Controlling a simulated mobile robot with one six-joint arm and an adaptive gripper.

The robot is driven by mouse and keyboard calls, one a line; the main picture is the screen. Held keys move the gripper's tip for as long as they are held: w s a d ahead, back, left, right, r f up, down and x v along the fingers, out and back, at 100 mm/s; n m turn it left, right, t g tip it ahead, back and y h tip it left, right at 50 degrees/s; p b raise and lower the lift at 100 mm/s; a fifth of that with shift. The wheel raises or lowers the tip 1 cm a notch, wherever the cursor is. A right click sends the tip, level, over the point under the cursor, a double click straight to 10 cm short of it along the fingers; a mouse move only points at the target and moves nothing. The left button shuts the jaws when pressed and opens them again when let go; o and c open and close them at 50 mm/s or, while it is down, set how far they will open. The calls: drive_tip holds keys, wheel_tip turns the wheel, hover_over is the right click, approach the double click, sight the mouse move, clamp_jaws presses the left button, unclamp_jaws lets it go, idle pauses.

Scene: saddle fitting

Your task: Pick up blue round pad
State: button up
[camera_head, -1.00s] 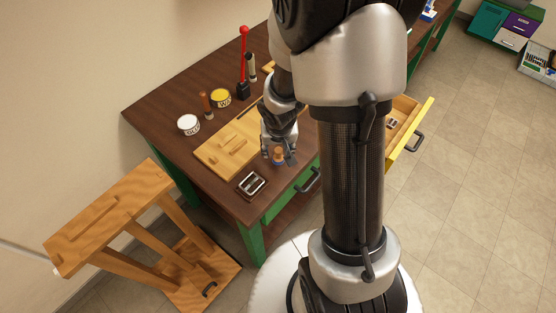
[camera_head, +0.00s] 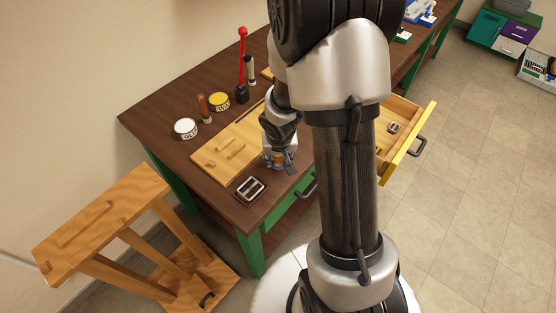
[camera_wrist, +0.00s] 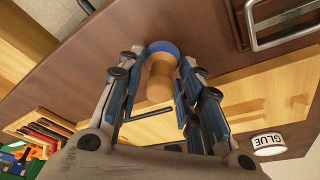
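The blue round pad (camera_wrist: 162,47) stands on the brown workbench, with its wooden knob handle (camera_wrist: 159,80) pointing toward the wrist camera. In the head view, the pad (camera_head: 279,167) is mostly hidden by my gripper (camera_head: 279,157), which is low over the bench near its front edge. In the wrist view, my gripper (camera_wrist: 158,75) is open, with one finger on each side of the handle. A gap shows on the left, and a narrower one shows on the right. I cannot tell whether either finger touches it.
A metal-framed buckle-like part (camera_head: 250,189) lies near the bench corner. A wooden board (camera_head: 222,160) lies behind it. A glue tin (camera_head: 185,128), yellow tin (camera_head: 219,101) and red-handled tool (camera_head: 242,65) stand farther back. A yellow-fronted drawer (camera_head: 411,140) is open at right.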

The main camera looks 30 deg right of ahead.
drive_tip(key=c, duration=0.6)
drive_tip(key=shift+r, duration=0.15)
wheel_tip(320, 180, up, 20)
drive_tip(key=p, duration=1.4)
